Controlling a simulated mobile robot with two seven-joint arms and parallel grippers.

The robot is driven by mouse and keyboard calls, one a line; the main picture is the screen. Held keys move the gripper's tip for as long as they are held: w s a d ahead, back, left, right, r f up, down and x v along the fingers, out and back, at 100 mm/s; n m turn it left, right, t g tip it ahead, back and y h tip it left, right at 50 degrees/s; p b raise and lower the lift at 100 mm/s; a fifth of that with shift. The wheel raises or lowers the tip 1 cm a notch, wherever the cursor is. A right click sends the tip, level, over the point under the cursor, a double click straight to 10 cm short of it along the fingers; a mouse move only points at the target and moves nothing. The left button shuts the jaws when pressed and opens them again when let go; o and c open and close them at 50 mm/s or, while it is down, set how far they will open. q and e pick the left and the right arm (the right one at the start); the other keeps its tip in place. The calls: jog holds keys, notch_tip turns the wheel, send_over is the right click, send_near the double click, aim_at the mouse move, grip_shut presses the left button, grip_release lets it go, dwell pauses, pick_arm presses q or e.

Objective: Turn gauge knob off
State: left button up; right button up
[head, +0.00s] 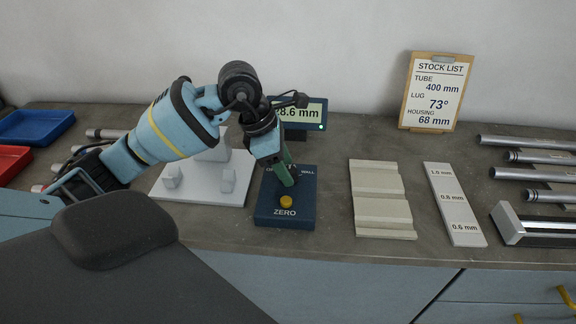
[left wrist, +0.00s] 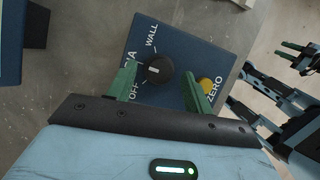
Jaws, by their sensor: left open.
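The gauge box (head: 284,205) is a dark blue block on the bench, with a yellow ZERO button (head: 286,201). Its black knob (left wrist: 158,70) shows in the left wrist view among the WALL, DIA and OFF labels; its white mark points left, roughly toward DIA. The gauge display (head: 312,113) behind is lit and reads "8.6 mm", its front part hidden by my arm. My left gripper (head: 287,180) is open over the box, its green fingers (left wrist: 158,74) on either side of the knob; contact cannot be told. My right gripper (left wrist: 302,50) appears open, away from the box.
A white stand (head: 240,185) is close left of the box. A stepped pale block (head: 380,200) and a thickness strip (head: 455,205) lie to the right, with metal tubes (head: 530,143) beyond. A stock list clipboard (head: 435,92) leans on the wall. Blue and red trays are far left.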

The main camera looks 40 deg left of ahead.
jog(key=shift+w+a+r, duration=0.1)
jog(key=shift+w+a, duration=0.05)
jog(key=shift+w, duration=0.1)
